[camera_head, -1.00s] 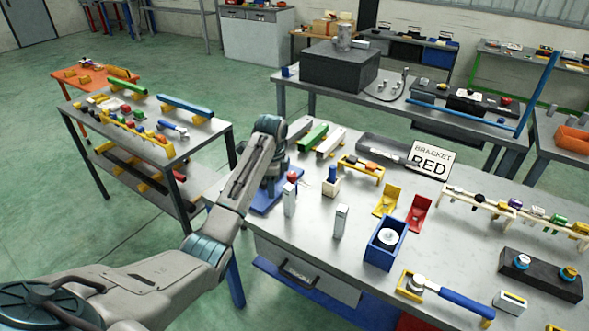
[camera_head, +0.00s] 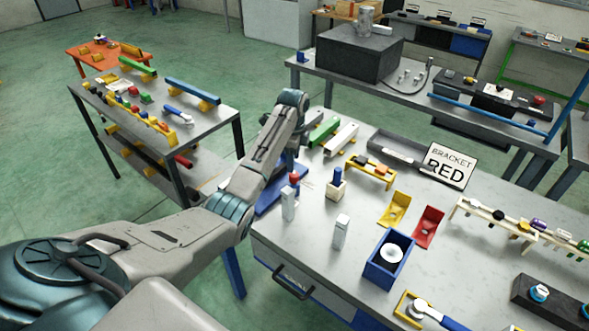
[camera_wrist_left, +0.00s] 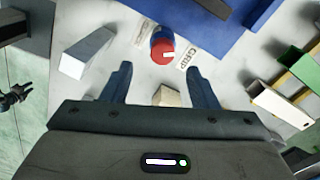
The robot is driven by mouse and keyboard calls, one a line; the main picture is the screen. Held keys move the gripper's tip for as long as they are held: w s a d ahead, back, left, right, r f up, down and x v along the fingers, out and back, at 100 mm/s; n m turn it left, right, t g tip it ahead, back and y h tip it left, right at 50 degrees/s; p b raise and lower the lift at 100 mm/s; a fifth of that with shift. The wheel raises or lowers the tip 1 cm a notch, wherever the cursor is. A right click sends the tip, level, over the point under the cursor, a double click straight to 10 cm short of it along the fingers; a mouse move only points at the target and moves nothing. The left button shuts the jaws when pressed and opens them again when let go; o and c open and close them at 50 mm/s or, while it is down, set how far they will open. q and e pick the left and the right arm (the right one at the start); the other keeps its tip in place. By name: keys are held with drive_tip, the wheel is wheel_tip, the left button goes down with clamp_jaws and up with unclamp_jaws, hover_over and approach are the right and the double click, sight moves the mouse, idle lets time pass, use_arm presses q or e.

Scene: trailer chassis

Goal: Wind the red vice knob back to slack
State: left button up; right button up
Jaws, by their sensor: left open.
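The red vice knob (camera_wrist_left: 163,51) shows in the left wrist view, with a blue collar and a white mark that points right, next to a label reading GRIP (camera_wrist_left: 186,58). It also shows small in the head view (camera_head: 294,177), beside my left arm. My left gripper (camera_wrist_left: 158,70) is open; its fingers lie left and right below the knob in the picture, with nothing held. I cannot tell the height gap. In the head view my left gripper (camera_head: 287,160) is mostly hidden by its own arm. A blue base (camera_wrist_left: 225,22) lies beyond the knob. My right gripper is out of view.
Upright grey posts (camera_head: 289,204) and (camera_head: 341,232) stand near the knob, as does a block with a blue peg (camera_head: 337,185). Green and white bars (camera_head: 333,135) lie behind. A blue box (camera_head: 389,260) stands at the right. Bare bench lies between.

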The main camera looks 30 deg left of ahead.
sight(294, 174)
use_arm(q)
wheel_tip(294, 174, down, 3)
drive_tip(key=shift+f+p, duration=0.1)
drive_tip(key=shift+p, duration=0.4)
drive_tip(key=shift+w+f+p, duration=0.15)
drive_tip(key=shift+f+p, duration=0.15)
drive_tip(key=shift+f, duration=1.2)
drive_tip(key=shift+c, duration=0.6)
drive_tip(key=c, duration=0.9)
drive_tip(key=shift+o, duration=0.2)
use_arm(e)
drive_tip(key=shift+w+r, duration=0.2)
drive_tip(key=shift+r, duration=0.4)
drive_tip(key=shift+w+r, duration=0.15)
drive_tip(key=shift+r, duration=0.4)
